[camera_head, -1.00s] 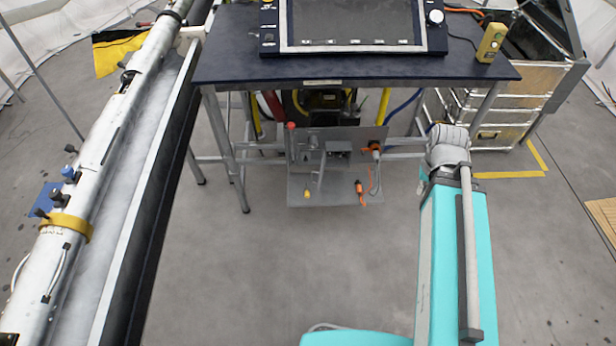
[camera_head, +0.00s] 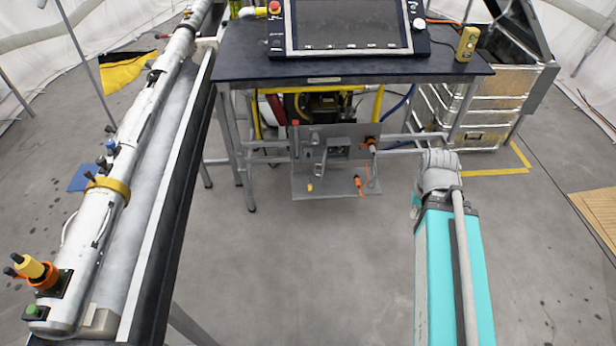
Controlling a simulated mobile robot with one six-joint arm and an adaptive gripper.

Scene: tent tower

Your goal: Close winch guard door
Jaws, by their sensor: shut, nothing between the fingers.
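I cannot make out a part that is clearly the winch guard door. Under the dark table, a machine with yellow and black parts (camera_head: 322,106) sits behind a grey upright panel (camera_head: 308,143). The panel carries a small box, a lever and orange fittings. A flat grey plate (camera_head: 325,187) extends forward from the panel's foot. My teal arm link and its grey joint stand at the right, in front of the table. My gripper does not show.
The dark table (camera_head: 240,64) bears a large screen (camera_head: 348,25) and a yellow handheld control (camera_head: 467,43). A white tube (camera_head: 135,160) on a dark-sided trough runs along the left. A metal case (camera_head: 500,95) stands at the back right. Middle floor is clear.

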